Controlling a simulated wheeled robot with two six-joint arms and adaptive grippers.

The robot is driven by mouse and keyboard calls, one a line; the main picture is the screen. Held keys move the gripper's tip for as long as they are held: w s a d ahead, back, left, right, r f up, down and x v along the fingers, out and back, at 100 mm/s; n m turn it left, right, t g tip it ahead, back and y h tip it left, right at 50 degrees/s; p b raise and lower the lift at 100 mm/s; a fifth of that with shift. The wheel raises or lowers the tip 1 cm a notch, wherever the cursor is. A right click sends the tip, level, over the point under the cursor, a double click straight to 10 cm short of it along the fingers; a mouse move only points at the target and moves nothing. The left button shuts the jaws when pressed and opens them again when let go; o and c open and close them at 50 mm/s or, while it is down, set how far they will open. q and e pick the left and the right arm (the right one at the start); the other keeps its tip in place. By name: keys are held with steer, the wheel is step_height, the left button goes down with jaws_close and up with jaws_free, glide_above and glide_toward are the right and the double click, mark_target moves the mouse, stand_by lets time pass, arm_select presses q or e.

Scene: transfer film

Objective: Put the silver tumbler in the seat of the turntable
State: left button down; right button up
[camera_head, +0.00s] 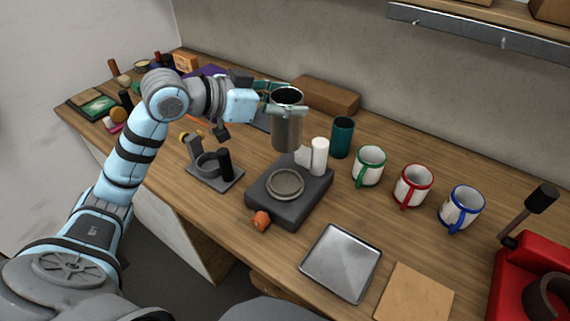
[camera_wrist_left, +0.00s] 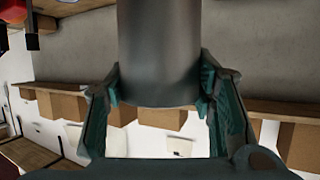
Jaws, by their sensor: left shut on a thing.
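The silver tumbler (camera_head: 286,132) is upright in the head view, held in the air above the back of the turntable. My left gripper (camera_head: 287,108) is shut around its upper part. In the left wrist view the tumbler (camera_wrist_left: 160,50) fills the space between the two teal fingers of the gripper (camera_wrist_left: 160,88). The turntable (camera_head: 262,205) is a dark square block on the table with a round, ringed seat (camera_head: 285,184) on top. The seat looks empty, and the tumbler is apart from it. My right gripper is in neither view.
White cylinders (camera_head: 319,157) stand at the turntable's back, with a teal cup (camera_head: 342,137) behind. Three mugs stand to the right, including a green-handled one (camera_head: 368,166). A dark holder (camera_head: 222,180) is left of the turntable, an orange knob (camera_head: 261,221) at its front, a metal tray (camera_head: 341,262) front right.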

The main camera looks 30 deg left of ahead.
arm_select(q)
step_height(320, 180, down, 14)
steer(key=b, duration=0.1)
steer(key=shift+b, duration=0.4)
steer(key=shift+f, duration=0.1)
steer(key=c, duration=0.7)
jaws_free()
